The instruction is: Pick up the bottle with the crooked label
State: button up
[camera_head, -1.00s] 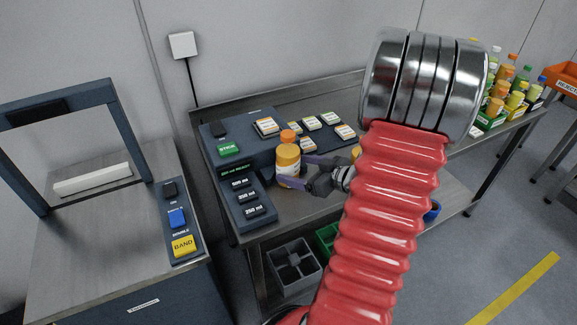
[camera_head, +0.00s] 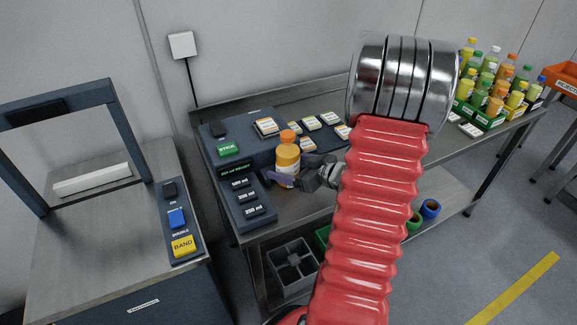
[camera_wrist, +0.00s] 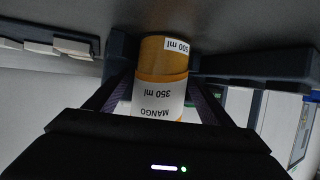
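An orange bottle (camera_head: 287,157) with an orange cap and a white label stands upright at the front edge of the dark control panel. In the wrist view the bottle (camera_wrist: 163,88) fills the middle; its label reads "MANGO 350 ml" upside down, with a small "500 ml" tag above. I cannot tell whether the label is crooked. My gripper (camera_head: 297,171) reaches in from the right, with a finger on either side of the bottle. In the wrist view my gripper (camera_wrist: 162,98) looks open around it, with a small gap beside the left finger.
Green crates (camera_head: 487,119) of coloured bottles stand at the bench's far right. White label blocks (camera_head: 311,123) lie on the panel behind the bottle. Volume buttons (camera_head: 246,197) are close left of it. A grey divided crate (camera_head: 293,265) sits below. My red arm hides part of the bench.

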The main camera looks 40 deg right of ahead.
jog(key=c, duration=1.5)
jog(key=shift+r, duration=0.1)
notch_tip(320, 180, up, 18)
jog(key=shift+f, duration=0.1)
dwell(0.7)
